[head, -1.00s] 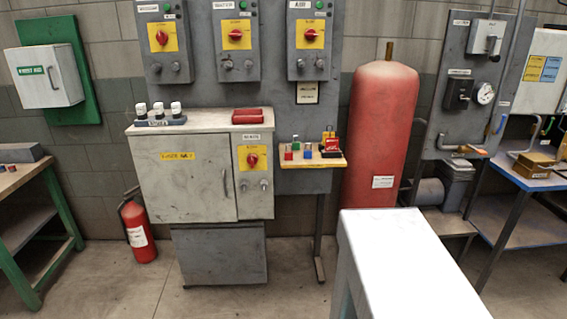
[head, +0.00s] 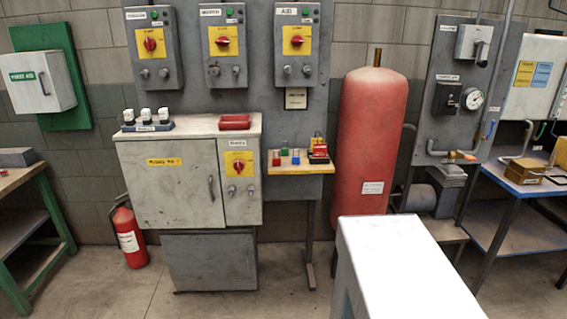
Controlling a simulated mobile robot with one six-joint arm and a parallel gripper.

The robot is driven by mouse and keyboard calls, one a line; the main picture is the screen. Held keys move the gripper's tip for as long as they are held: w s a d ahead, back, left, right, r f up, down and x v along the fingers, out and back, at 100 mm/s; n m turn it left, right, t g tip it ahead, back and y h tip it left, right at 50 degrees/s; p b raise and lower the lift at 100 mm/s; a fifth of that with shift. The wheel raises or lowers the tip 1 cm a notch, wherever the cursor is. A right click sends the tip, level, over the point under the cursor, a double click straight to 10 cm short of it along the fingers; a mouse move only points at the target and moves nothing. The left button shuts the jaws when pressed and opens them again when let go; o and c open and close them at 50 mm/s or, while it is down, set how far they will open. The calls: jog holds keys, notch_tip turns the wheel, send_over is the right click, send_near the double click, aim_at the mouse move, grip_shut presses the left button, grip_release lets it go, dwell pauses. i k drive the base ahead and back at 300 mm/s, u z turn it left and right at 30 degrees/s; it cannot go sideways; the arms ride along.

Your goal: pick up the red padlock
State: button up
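A small red padlock (head: 276,158) stands at the left end of a small wooden shelf (head: 290,169) in the head view. Just right of it are a small green one (head: 284,151) and a small blue one (head: 295,157). A larger red item (head: 318,155) sits at the shelf's right end, with yellow and dark parts at its top; its details are too small to tell. My gripper is not in view.
A grey cabinet (head: 168,195) stands left of the shelf, and a tall red tank (head: 372,140) stands right of it. A red fire extinguisher (head: 130,238) is on the floor at left. A green-framed bench (head: 35,210) is far left. Floor (head: 285,285) below the shelf is open.

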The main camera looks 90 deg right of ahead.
aim_at(275, 161)
jog(key=u, duration=0.05)
jog(key=k, duration=1.45)
jog(key=z, duration=0.55)
jog(key=i, duration=0.75)
jog(key=z, duration=0.15)
